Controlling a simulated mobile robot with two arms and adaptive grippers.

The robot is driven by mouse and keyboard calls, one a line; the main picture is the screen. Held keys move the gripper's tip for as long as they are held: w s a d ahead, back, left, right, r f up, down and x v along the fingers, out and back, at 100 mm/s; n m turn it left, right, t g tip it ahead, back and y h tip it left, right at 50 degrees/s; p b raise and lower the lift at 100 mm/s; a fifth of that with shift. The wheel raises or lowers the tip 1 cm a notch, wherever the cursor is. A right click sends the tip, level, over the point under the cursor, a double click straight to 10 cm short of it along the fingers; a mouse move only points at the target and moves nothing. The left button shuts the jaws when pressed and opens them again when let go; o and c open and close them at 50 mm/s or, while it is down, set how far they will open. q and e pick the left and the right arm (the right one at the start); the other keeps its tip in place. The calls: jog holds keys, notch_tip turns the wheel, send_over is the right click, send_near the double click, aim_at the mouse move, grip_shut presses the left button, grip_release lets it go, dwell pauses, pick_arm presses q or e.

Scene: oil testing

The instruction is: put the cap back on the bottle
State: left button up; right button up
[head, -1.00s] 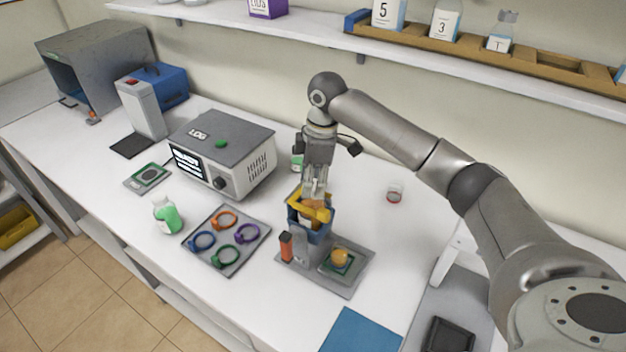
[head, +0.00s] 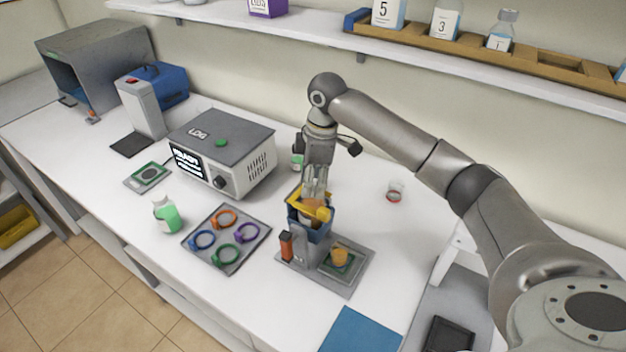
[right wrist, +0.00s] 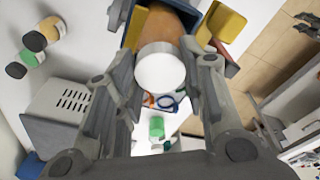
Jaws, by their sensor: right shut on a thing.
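My right gripper (head: 314,195) points down over a clamp stand (head: 306,228) with a blue body and yellow jaws. In the right wrist view its fingers (right wrist: 160,85) are shut around a round white cap (right wrist: 160,70). The cap lines up with an amber-brown bottle (right wrist: 158,28) held between the yellow jaws (right wrist: 222,20). The cap covers the bottle's mouth, and I cannot tell whether it is seated on the neck. In the head view the bottle (head: 313,206) is mostly hidden by the gripper and clamp. My left gripper is not in view.
A small orange object (head: 339,257) sits on the stand's base plate. A tray (head: 226,262) with coloured rings, a green-and-white bottle (head: 167,215) and a grey LDG box (head: 222,150) stand to the left. A small clear container (head: 395,191) stands at the right.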

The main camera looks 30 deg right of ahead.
dwell(0.4)
jog(key=o, duration=0.8)
jog(key=o, duration=0.4)
jog(key=shift+o, duration=0.2)
jog(key=shift+r, duration=0.1)
jog(key=shift+r, duration=3.4)
